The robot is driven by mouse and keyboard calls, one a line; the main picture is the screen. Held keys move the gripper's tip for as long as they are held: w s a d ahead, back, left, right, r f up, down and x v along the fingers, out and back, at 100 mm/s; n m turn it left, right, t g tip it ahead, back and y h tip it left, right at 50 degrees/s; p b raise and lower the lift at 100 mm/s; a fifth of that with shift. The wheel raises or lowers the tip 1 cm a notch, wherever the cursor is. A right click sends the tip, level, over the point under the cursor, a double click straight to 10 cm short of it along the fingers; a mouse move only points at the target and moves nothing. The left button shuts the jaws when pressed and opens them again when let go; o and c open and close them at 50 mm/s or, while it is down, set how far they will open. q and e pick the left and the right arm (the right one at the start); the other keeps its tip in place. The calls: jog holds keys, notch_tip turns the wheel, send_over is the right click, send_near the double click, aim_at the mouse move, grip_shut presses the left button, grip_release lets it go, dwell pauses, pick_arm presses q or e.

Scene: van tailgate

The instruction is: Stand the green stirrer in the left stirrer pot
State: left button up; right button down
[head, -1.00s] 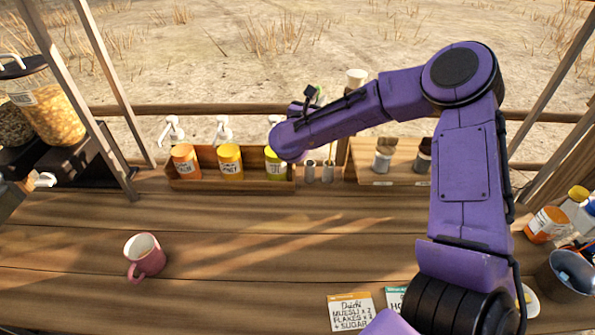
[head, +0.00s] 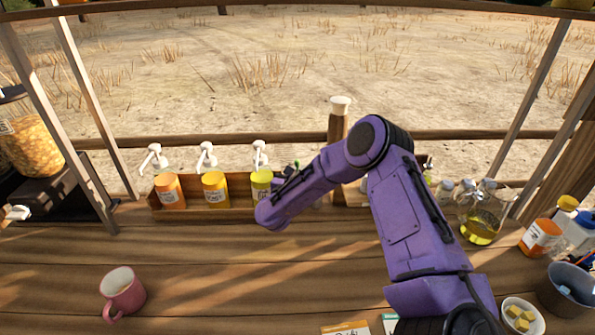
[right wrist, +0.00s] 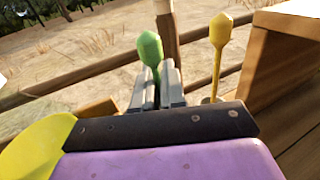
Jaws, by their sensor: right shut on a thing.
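My right gripper (right wrist: 157,88) is shut on the green stirrer (right wrist: 150,47), whose faceted head stands up above the fingers in the right wrist view. In the head view my right forearm covers most of the gripper, and only a bit of green shows by it. A yellow stirrer (right wrist: 218,50) stands upright just right of the gripper in the right wrist view, apart from the green one. The stirrer pots are hidden behind my arm in the head view. The left pot and the green stirrer's lower end cannot be made out. My left gripper is not in view.
A wooden rack holds orange, yellow (head: 216,190) and lime pump bottles left of my arm. A wooden post (head: 337,127) rises behind it. A glass oil jug (head: 480,222) stands at right. A pink mug (head: 123,292) stands front left. The middle counter is clear.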

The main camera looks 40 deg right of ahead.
jog(key=shift+s, duration=0.15)
jog(key=shift+f+b, duration=0.15)
jog(key=shift+b, duration=0.15)
jog(key=c, duration=1.2)
grip_release()
jog(key=b+v, duration=0.4)
jog(key=v, duration=0.8)
